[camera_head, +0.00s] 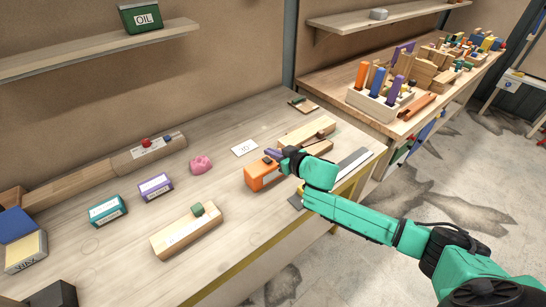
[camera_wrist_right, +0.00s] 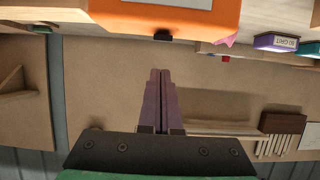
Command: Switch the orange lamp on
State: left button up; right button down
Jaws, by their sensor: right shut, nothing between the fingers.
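An orange box-like body (camera_head: 261,177) with a pale label, which I take to be the orange lamp, stands on the workbench. A small black switch (camera_head: 267,160) sits on its top. In the right wrist view the orange body (camera_wrist_right: 190,22) fills the top edge, and its black switch (camera_wrist_right: 162,37) sticks out towards the fingers. My right gripper (camera_head: 271,153) is shut and empty, its purple fingers close above and behind the switch. In the wrist view the shut fingertips (camera_wrist_right: 160,72) point at the switch with a gap between. My left gripper is not in view.
Wooden blocks (camera_head: 305,133) lie just behind my right gripper. A long wooden block with a green piece (camera_head: 187,232), a pink piece (camera_head: 201,164), a purple box (camera_head: 155,187) and a teal box (camera_head: 107,211) stand to the left. Bare bench lies between them.

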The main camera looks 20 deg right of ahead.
jog(key=shift+s+f, duration=0.1)
jog(key=shift+f, duration=0.8)
jog(key=shift+s+d+f, duration=0.15)
jog(key=shift+f, duration=0.25)
